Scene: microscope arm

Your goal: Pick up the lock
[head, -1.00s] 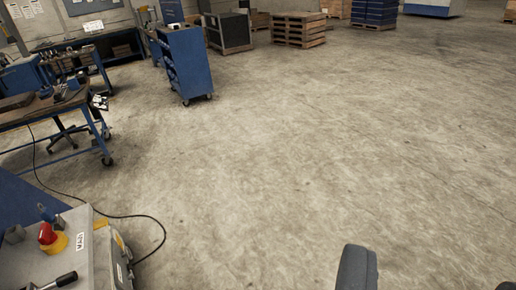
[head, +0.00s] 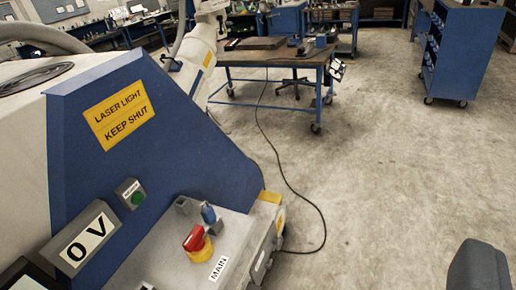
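A small upright blue piece (head: 208,213), which may be the lock, is on the grey panel (head: 160,250) of a machine at the lower left. It is beside a grey block (head: 186,208) and behind a red knob (head: 194,238) on a yellow base. It is too small to make out a shackle. One dark finger of my gripper (head: 478,268) shows at the lower right, well right of the panel. Floor shows on both sides of this finger, with no other finger against it. The other finger is out of the picture. Nothing shows held.
The machine's blue side carries a yellow "LASER LIGHT KEEP SHUT" sign (head: 118,114), a green button (head: 137,198) and a "0 V" display (head: 82,238). A black cable (head: 290,185) runs over the floor. A workbench (head: 270,75) and blue cart (head: 460,50) stand behind. Floor at right is clear.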

